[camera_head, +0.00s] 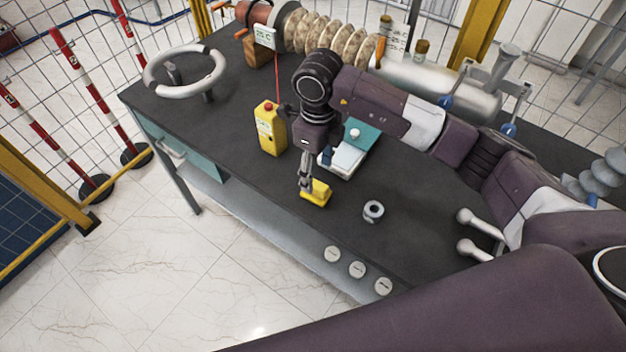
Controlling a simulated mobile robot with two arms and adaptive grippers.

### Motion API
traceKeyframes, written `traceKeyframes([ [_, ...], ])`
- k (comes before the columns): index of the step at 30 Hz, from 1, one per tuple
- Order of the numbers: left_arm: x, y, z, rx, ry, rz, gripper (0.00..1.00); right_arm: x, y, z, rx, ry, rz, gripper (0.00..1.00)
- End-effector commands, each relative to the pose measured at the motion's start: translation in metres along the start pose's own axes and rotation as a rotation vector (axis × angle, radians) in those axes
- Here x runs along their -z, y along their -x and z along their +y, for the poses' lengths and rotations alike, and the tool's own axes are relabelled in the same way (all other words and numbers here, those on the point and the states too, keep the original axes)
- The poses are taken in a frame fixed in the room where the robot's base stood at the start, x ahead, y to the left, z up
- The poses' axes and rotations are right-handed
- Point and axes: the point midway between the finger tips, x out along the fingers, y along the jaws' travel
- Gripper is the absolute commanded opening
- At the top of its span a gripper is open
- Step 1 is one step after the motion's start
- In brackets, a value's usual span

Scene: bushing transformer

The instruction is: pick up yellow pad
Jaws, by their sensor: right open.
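The yellow pad (317,194) lies on the dark tabletop near its front edge. My right gripper (308,185) points down right at the pad, with its fingertips at the pad's left and upper side. It is open. Whether the fingers touch the pad cannot be told, and part of the pad's upper left side is hidden behind them. My left gripper is not in view.
Striped posts (95,105) stand left.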

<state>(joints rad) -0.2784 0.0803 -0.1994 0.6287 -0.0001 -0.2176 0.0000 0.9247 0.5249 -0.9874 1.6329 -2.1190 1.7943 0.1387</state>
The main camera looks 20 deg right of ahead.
Motion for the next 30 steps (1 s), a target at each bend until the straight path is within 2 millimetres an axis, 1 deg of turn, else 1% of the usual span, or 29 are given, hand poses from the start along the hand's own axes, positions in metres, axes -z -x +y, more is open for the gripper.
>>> traceKeyframes([
  [1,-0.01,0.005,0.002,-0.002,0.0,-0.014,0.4,0.0,-0.004,0.001,-0.002,0.0,0.002,0.56],
  [4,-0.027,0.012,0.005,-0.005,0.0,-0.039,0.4,0.001,-0.014,0.002,-0.003,0.001,0.002,0.56],
  [6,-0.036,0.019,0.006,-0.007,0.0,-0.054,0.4,0.001,-0.021,0.002,-0.003,0.001,0.003,0.56],
  [9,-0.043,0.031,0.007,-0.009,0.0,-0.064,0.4,0.001,-0.035,0.003,-0.004,0.0,0.003,0.56],
  [12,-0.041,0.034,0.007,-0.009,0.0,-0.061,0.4,0.0,-0.051,0.003,-0.004,0.0,0.001,0.56],
  [15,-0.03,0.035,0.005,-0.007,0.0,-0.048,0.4,0.0,-0.059,0.002,-0.001,0.001,-0.001,0.56],
  [19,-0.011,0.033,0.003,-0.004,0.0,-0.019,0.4,0.0,-0.063,0.001,0.0,0.001,-0.001,0.56],
  [22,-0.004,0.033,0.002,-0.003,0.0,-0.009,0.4,0.0,-0.063,0.001,0.0,0.001,-0.002,0.56],
  [23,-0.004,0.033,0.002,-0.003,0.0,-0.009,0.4,0.0,-0.063,0.001,0.0,0.001,-0.002,0.55],
  [30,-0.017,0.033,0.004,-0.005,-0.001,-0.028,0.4,0.0,-0.062,0.001,0.0,0.001,-0.002,0.29],
])
